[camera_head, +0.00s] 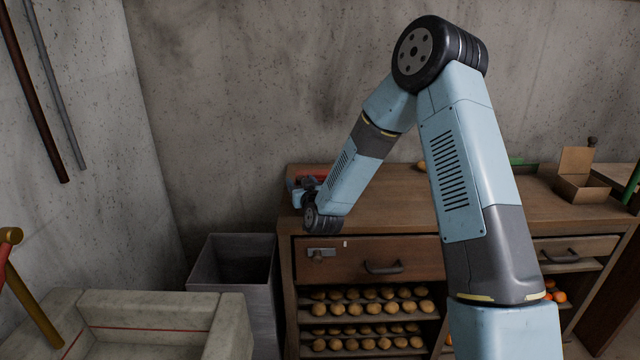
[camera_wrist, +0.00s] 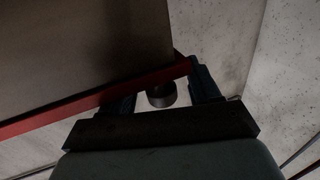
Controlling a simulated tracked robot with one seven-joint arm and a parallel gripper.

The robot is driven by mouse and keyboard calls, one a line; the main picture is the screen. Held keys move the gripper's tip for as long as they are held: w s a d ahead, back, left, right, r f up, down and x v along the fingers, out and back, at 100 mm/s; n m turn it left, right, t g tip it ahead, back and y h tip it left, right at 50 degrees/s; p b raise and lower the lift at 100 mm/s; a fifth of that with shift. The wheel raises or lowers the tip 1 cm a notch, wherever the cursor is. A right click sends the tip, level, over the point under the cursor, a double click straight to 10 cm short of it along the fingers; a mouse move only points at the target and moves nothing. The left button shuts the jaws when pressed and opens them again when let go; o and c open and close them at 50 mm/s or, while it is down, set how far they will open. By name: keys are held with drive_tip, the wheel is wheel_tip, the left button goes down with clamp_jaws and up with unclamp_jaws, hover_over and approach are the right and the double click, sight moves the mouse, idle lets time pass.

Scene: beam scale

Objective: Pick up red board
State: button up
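The red board (camera_head: 313,178) shows as a small red patch at the left end of the wooden cabinet top, partly hidden by my wrist. In the wrist view a red strip (camera_wrist: 80,103) runs from the left edge up to the right, bordering a large dark greyish face. My gripper (camera_wrist: 162,92) has its two fingers apart, with a clear gap between them. The strip crosses over the left finger and its end lies close beside the right finger; I cannot tell if they touch. In the head view my gripper (camera_head: 303,188) is small, at the cabinet's left end.
The wooden cabinet (camera_head: 380,203) has drawers and shelves of round brown items. A grey open bin (camera_head: 235,265) stands left of it. A cardboard box (camera_head: 578,178) sits at the right on top. A dark round object (camera_wrist: 160,95) shows between my fingers.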

sight(301, 176)
clamp_jaws()
idle(0.3)
drive_tip(key=shift+r, duration=0.15)
drive_tip(key=shift+r, duration=0.3)
wheel_tip(301, 176, up, 2)
drive_tip(key=shift+r, duration=0.1)
drive_tip(key=s+d+r, duration=0.6)
drive_tip(key=s+r, duration=0.4)
drive_tip(key=s, duration=0.2)
drive_tip(key=shift+s+d, duration=0.15)
drive_tip(key=shift+d, duration=0.25)
